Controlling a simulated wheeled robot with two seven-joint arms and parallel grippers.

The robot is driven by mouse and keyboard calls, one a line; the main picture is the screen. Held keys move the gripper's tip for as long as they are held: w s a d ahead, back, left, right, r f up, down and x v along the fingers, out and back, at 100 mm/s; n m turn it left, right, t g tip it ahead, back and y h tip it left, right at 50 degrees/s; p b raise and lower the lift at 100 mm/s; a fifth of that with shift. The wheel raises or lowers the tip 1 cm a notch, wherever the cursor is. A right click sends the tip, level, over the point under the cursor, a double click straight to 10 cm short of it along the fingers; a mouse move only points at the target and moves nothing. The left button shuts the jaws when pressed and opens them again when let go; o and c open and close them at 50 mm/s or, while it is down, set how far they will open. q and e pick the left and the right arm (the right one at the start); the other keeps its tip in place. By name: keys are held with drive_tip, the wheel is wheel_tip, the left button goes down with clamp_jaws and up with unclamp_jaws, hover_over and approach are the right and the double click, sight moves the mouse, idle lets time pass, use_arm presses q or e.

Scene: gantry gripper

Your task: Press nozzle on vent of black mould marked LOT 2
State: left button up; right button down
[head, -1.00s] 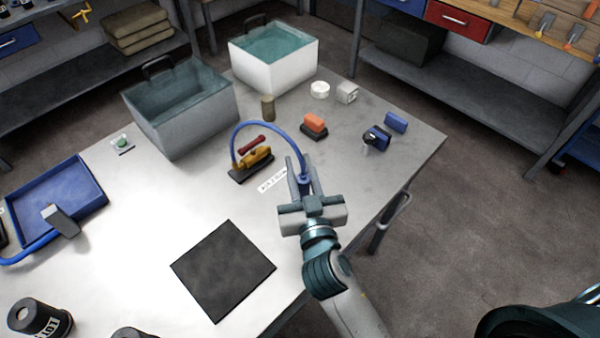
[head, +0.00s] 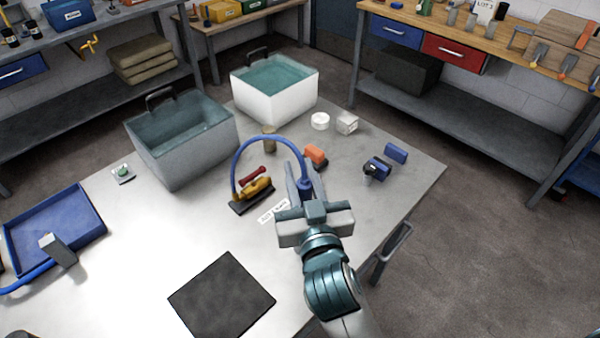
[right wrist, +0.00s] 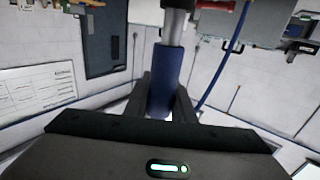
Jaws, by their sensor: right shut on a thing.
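My right gripper (head: 302,186) is shut on the blue nozzle (head: 304,188), held above the right part of the table. In the right wrist view the blue nozzle (right wrist: 165,82) stands between the fingers, with a grey metal section at its far end. A blue hose (head: 262,139) arches from it to a yellow valve with a red lever (head: 257,188) on a black base. A sliver of a dark thing (head: 18,335) shows at the bottom left edge; I cannot tell what it is. No LOT 2 mark is readable. My left gripper is out of view.
A grey water tank (head: 190,155) and a white one (head: 285,95) stand at the back. A black mat (head: 222,298) lies in front, a blue tray (head: 80,215) at left.

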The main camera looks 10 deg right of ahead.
drive_tip(key=shift+s+d+f, duration=0.1)
drive_tip(key=shift+d+f, duration=0.15)
drive_tip(key=shift+f, duration=0.1)
drive_tip(key=s+d+f+b, duration=0.4)
drive_tip(key=s+d+f, duration=0.2)
drive_tip(key=d+f, duration=0.2)
drive_tip(key=shift+s+d+f, duration=0.25)
drive_tip(key=shift+s+d, duration=0.05)
drive_tip(key=shift+d, duration=0.7)
drive_tip(key=shift+a, duration=0.15)
